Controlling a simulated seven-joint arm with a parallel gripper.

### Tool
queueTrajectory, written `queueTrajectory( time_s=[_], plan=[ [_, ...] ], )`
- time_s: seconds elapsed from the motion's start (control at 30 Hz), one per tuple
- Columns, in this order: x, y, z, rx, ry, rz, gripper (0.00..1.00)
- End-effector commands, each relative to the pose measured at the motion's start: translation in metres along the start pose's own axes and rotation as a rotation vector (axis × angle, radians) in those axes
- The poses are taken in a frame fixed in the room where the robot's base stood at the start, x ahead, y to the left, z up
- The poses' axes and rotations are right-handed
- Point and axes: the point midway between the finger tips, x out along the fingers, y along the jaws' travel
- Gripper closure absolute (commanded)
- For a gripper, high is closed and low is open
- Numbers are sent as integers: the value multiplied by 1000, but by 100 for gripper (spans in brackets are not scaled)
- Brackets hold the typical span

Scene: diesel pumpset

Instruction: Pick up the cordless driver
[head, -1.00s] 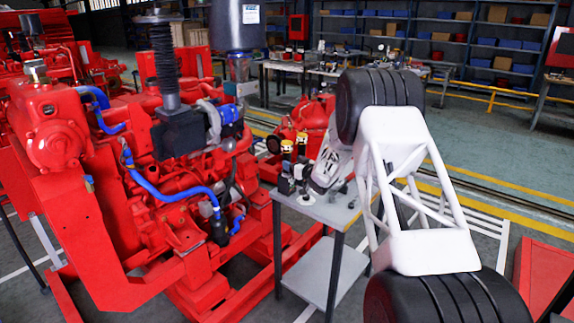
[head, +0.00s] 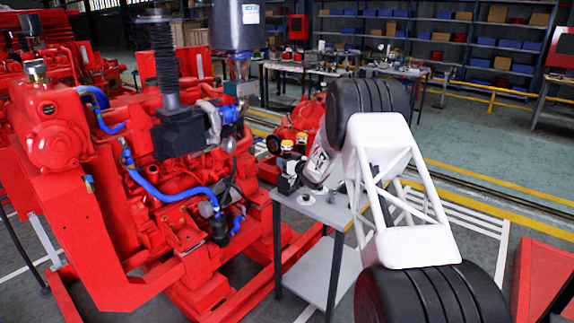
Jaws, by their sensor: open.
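My gripper (head: 285,181) is a dark shape at the end of my white wrist, over the table's left end, just in front of and below the yellow tops. Its jaws are open. The fingertips are tiny here, and I cannot tell whether they touch anything. My wrist and arm hide part of the tabletop.
A large red diesel engine (head: 165,185) with blue hoses stands close to the table's left side. Workbenches (head: 300,65) and shelving stand at the back. Floor right of my arm is mostly clear.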

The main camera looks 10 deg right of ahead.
Motion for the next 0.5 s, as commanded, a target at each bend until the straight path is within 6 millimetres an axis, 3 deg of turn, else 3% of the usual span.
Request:
queueTrajectory(
  time_s=[0.17,0.5],
  plan=[
    [0,0,0,0,0,0,28],
    [0,0,0,0,0,0,79]
  ],
)
